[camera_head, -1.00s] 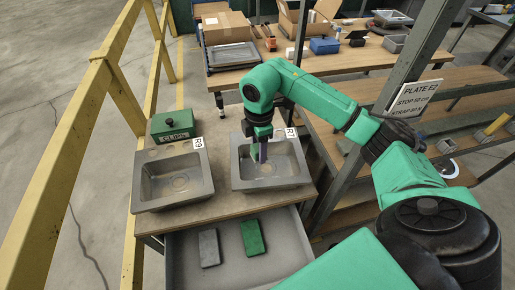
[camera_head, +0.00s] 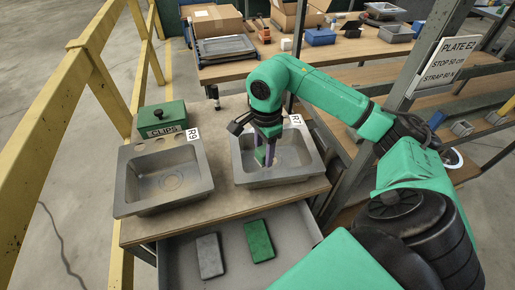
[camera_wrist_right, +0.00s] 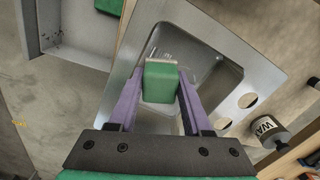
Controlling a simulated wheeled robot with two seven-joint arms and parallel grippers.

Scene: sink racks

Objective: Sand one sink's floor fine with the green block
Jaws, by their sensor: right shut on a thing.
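My right gripper (camera_head: 266,160) reaches down into the right sink, marked R7 (camera_head: 297,152). It is shut on a green block (camera_wrist_right: 160,82), which has a pale layer along its far edge in the right wrist view. The purple fingers stand on either side of the block. In the head view the block shows only partly between the fingers, low in the basin; I cannot tell whether it touches the floor. The left sink, marked R9 (camera_head: 170,182), is empty. A second green block (camera_head: 259,241) lies in the open drawer. My left gripper is not in view.
A grey block (camera_head: 209,256) lies beside the green one in the drawer (camera_head: 290,225). A green CLIPS box (camera_head: 162,118) stands behind R9. A yellow railing (camera_head: 85,90) runs along the left; a grey post (camera_head: 425,75) stands at the right.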

